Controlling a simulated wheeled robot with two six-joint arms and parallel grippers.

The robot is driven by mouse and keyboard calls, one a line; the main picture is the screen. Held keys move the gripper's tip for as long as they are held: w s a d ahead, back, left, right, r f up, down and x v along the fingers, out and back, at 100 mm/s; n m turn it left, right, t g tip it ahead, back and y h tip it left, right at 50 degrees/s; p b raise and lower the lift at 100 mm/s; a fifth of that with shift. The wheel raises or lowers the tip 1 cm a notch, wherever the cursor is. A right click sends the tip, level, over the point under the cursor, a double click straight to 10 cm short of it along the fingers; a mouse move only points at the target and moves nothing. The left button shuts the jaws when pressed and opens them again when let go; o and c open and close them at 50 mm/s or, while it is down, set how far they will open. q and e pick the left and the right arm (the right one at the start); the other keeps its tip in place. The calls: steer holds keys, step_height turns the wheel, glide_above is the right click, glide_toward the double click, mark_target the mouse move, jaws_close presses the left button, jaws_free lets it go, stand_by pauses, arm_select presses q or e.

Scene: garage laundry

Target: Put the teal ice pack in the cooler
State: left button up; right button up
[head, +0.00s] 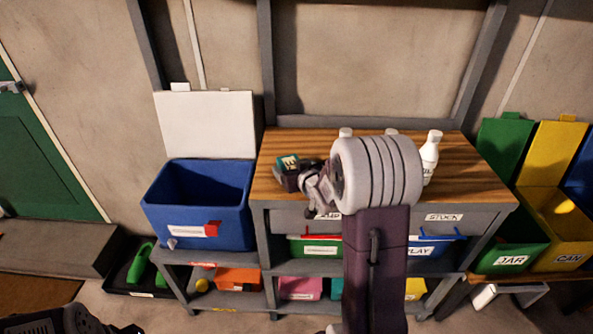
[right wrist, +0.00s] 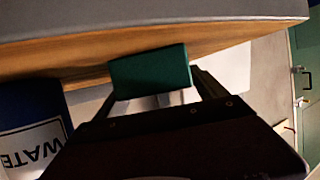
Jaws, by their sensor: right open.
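The teal ice pack (head: 288,161) is at the left end of the wooden worktop, beside the cooler. In the right wrist view the ice pack (right wrist: 150,71) lies between the fingertips of my right gripper. My right gripper (head: 287,176) is open around it; I cannot tell whether the fingers touch it. The blue cooler (head: 200,205) stands left of the worktop, with its white lid (head: 207,125) raised and its top open. Part of my left arm shows at the bottom left; its fingers are not clear.
White bottles, one at the right (head: 430,155), stand on the worktop (head: 468,180), partly hidden by my right arm. Labelled bins (head: 320,248) sit on shelves below. Green and yellow bins (head: 557,232) stand at the right. A green door (head: 40,150) is at the left.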

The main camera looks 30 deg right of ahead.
steer(key=v, duration=0.9)
steer(key=shift+s+r+p, duration=0.2)
steer(key=shift+r+p, duration=0.05)
steer(key=shift+p, duration=0.15)
steer(key=shift+s+a+f+b, duration=0.1)
steer(key=shift+s+b, duration=0.25)
steer(key=shift+b, duration=0.65)
steer(key=shift+s+a+r+b, duration=0.1)
steer(key=shift+s+r+b, duration=0.15)
steer(key=shift+s+b, duration=0.35)
steer(key=shift+s+r, duration=0.25)
